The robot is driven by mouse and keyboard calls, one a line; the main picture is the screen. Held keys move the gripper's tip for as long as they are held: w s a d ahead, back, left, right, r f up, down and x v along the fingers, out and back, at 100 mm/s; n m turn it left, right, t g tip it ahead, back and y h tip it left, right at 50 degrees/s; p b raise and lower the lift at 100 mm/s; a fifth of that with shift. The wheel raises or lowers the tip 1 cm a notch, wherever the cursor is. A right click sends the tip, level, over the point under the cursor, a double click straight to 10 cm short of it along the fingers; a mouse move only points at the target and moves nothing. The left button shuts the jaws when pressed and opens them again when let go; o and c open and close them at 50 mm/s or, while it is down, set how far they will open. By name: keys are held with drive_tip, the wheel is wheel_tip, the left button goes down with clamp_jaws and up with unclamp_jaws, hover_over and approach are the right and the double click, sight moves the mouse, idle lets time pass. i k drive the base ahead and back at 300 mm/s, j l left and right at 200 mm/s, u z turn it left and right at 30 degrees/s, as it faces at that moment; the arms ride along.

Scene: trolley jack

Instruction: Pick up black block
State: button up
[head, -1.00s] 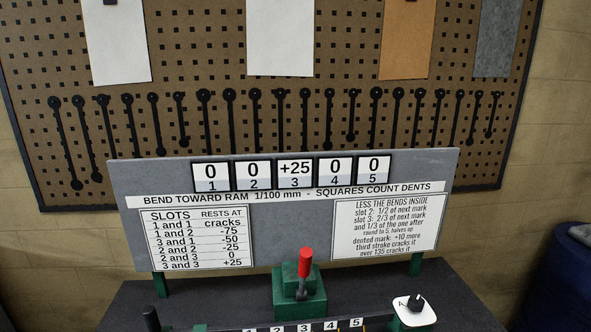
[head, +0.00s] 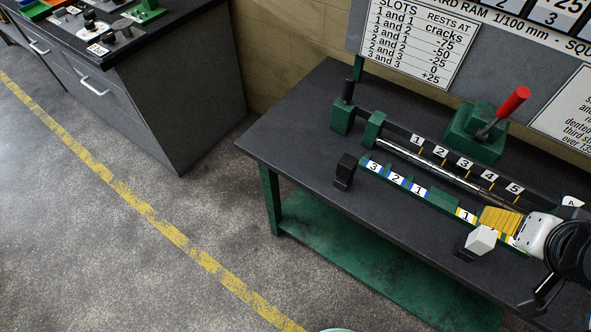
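The black block (head: 346,166) sits on a small dark stand near the front left of the dark workbench (head: 300,125), left of the numbered slot strip. Part of my arm, white and black, comes in at the right edge of the head view. My gripper (head: 538,300) seems to be the dark part below it, near the bench's front right. It is well to the right of the black block and apart from it. Its fingers are too dark and cut off to show whether they are open or shut.
A white block (head: 481,240) stands at the front right, near a ribbed yellow piece (head: 500,220). Behind the slot strip (head: 410,186) lie a long rod (head: 440,168) and a red-handled green press (head: 480,130). A grey cabinet (head: 180,90) stands left, with open floor between.

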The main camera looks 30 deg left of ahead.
sight(346, 167)
drive_tip(key=u, duration=1.15)
drive_tip(key=j+z, duration=0.35)
drive_tip(key=j, duration=0.15)
drive_tip(key=k+j+z, duration=0.2)
drive_tip(key=j+z, duration=0.2)
drive_tip(key=k+j+z, duration=0.2)
drive_tip(key=j+z, duration=0.15)
drive_tip(key=k+j+z, duration=0.2)
drive_tip(key=j+z, duration=0.15)
drive_tip(key=j, duration=0.15)
drive_tip(key=k+j+z, duration=0.35)
drive_tip(key=i+l, duration=0.05)
